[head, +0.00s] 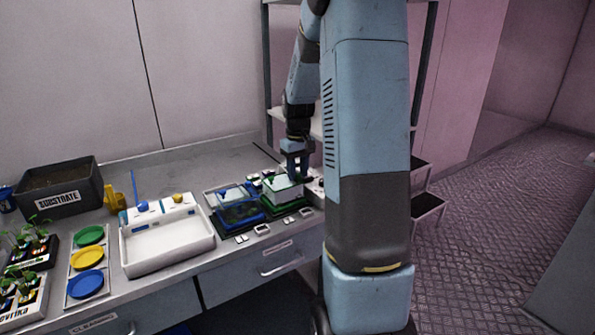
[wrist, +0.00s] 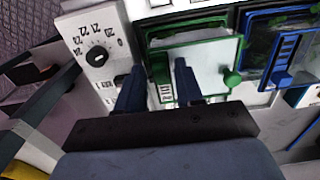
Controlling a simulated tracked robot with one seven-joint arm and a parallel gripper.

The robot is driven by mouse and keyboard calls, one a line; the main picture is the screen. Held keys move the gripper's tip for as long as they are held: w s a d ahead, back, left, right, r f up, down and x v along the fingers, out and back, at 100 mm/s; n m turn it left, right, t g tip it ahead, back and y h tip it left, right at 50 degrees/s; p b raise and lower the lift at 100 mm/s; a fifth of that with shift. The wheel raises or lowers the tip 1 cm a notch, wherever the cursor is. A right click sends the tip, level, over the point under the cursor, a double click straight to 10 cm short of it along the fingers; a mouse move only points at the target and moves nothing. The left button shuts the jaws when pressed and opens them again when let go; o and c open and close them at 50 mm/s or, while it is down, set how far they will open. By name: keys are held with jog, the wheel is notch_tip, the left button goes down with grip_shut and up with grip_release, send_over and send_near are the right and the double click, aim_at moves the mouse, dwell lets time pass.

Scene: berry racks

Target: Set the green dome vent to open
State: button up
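The green dome (head: 282,189) is a clear box with a green frame, standing on the bench in the head view. My gripper (head: 295,170) is above the dome, pointing down. In the wrist view my gripper (wrist: 160,78) has two dark blue fingers spread apart, with part of the dome's green left edge showing between them. I cannot tell whether a finger touches it. The vent's setting is not clear.
A blue dome (head: 239,209) stands left of the green one. A white panel with a black dial (wrist: 97,56) is beside the green dome. A white tray (head: 165,252), coloured lids and a substrate box (head: 60,186) are further left. A shelf rack stands behind.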

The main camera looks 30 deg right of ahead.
grip_shut()
dwell(0.4)
jog(key=shift+w+a, duration=0.1)
jog(key=shift+w, duration=1.85)
jog(key=shift+o, duration=0.8)
grip_release()
jog(key=shift+r, duration=0.15)
notch_tip(320, 180, up, 13)
jog(key=shift+r, duration=0.2)
